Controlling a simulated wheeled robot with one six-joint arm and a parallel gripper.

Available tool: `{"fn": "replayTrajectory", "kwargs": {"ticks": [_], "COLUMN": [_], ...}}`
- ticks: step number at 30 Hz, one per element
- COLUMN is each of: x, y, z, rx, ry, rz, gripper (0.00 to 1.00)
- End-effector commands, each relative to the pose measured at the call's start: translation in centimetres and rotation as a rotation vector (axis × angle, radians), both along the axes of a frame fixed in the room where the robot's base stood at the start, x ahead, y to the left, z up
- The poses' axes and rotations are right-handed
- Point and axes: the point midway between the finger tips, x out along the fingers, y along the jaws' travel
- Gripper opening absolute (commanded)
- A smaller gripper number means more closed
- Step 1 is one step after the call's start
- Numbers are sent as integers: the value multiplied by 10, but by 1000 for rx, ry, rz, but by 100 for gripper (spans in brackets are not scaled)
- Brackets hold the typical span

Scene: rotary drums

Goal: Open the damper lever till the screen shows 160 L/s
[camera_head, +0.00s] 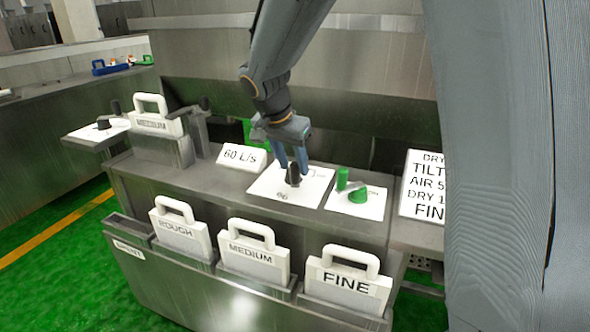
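The screen (242,157) is a white tilted sign that reads 60 L/s. To its right, a white plate (268,187) with partly hidden markings carries a black knob-like lever (293,174), which looks like the damper lever. My gripper (293,168) comes down over this plate from above. Its two blue fingers stand apart, one on each side of the black lever's top. I cannot tell whether they touch it. The fingers hide part of the plate behind them.
A second white plate (372,203) with a green knob and green post stands close on the right. A text board (423,187) is beyond it. Handled blocks ROUGH (180,232), MEDIUM (254,257) and FINE (345,285) stand in front. Another handled block (155,125) is at the left.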

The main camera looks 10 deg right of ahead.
Motion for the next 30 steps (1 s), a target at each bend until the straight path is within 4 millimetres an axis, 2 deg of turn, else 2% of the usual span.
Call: {"fn": "replayTrajectory", "kwargs": {"ticks": [3, 9, 23, 26, 29, 30], "x": [-4, -11, -17, -34, -66, -82], "y": [6, 12, 11, 4, -6, -10], "z": [20, 41, 42, 33, 16, 9], "rx": [0, 0, 1, 5, 19, 29], "ry": [-5, -3, 10, 54, 128, 162], "rz": [-1, 1, 10, 63, 168, 219], "gripper": [40, 40, 40, 40, 40, 40]}}
